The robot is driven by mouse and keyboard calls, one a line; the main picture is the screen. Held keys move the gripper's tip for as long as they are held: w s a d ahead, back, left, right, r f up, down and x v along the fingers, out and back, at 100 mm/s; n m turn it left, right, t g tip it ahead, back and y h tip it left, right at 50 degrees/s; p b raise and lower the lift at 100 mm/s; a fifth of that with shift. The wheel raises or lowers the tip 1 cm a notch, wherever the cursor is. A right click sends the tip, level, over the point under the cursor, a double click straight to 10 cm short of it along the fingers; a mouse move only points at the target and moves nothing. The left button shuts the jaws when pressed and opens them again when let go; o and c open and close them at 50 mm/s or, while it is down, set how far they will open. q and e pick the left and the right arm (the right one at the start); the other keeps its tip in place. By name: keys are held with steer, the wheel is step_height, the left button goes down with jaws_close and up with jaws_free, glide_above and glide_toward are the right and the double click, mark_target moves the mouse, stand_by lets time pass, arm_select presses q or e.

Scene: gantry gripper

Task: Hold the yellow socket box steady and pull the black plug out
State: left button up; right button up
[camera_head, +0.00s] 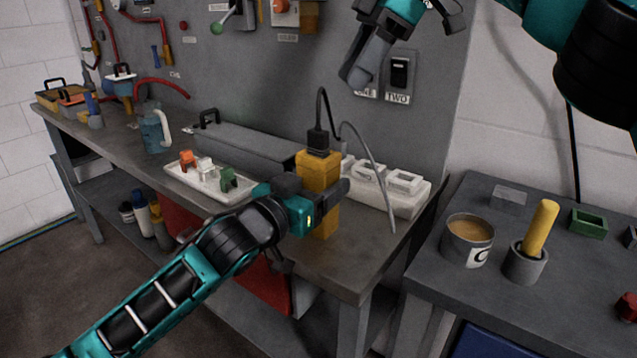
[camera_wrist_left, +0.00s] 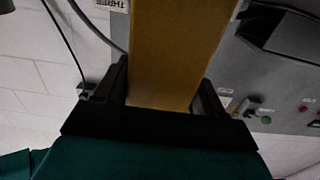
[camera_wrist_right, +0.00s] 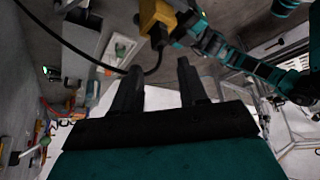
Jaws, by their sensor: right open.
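The yellow socket box (camera_head: 318,172) stands upright near the front edge of the grey workbench. The black plug (camera_head: 318,140) sits in its top, with a black cable rising from it. My left gripper (camera_head: 318,193) is shut on the box from the front, one finger on each side. The box (camera_wrist_left: 168,50) fills the space between the fingers in the left wrist view. My right gripper (camera_head: 368,62) is open and empty, above and to the right of the plug. In the right wrist view the plug (camera_wrist_right: 157,35) and box lie beyond the fingertips.
The cable loops over beside the box and hangs across a white socket strip (camera_head: 390,190). A white tray (camera_head: 205,180) with small coloured parts lies left. A grey panel with switches (camera_head: 400,72) stands behind. The right table holds a tin (camera_head: 467,240) and a yellow-handled tool (camera_head: 540,228).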

arm_select(q)
steer(key=c, duration=0.6)
steer(key=shift+c, duration=0.4)
arm_select(e)
steer(key=shift+o, duration=0.7)
